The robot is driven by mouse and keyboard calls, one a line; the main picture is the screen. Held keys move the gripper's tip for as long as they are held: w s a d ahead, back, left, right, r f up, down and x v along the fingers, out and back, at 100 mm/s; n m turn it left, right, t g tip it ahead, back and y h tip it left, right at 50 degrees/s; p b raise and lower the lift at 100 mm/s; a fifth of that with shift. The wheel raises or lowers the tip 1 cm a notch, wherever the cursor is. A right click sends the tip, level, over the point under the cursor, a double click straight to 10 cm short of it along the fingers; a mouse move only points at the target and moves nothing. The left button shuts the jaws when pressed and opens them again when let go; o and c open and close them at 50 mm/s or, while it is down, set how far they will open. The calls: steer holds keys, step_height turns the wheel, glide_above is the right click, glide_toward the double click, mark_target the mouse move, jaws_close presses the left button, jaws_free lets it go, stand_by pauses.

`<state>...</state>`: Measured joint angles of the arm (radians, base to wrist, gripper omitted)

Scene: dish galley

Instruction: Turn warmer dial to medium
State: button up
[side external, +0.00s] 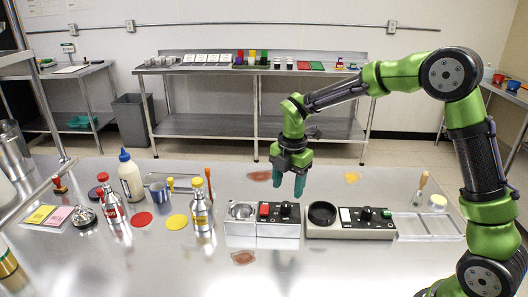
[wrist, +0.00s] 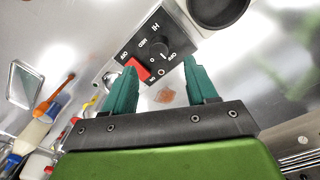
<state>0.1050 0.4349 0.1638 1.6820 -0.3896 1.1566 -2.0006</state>
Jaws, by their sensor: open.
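A small unit with a black panel (wrist: 140,32) holds a red rocker switch (wrist: 138,69) and a round black dial (wrist: 158,50) ringed by small labels. One label seems to read HI; which mark the dial points to is too small to tell. In the side view the red switch (side external: 264,210) and the dial (side external: 285,209) sit right of a metal cup. My gripper (side external: 287,187) is open and empty, fingers down, above this unit and apart from the dial. In the wrist view the dial lies beyond and between my fingertips (wrist: 160,65).
The front counter is mostly clear.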

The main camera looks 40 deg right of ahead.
mark_target(286, 204)
step_height(286, 204, down, 6)
steer(key=shift+w+f, duration=0.15)
steer(key=shift+f, duration=0.1)
steer(key=c, duration=1.1)
steer(key=shift+o, duration=0.2)
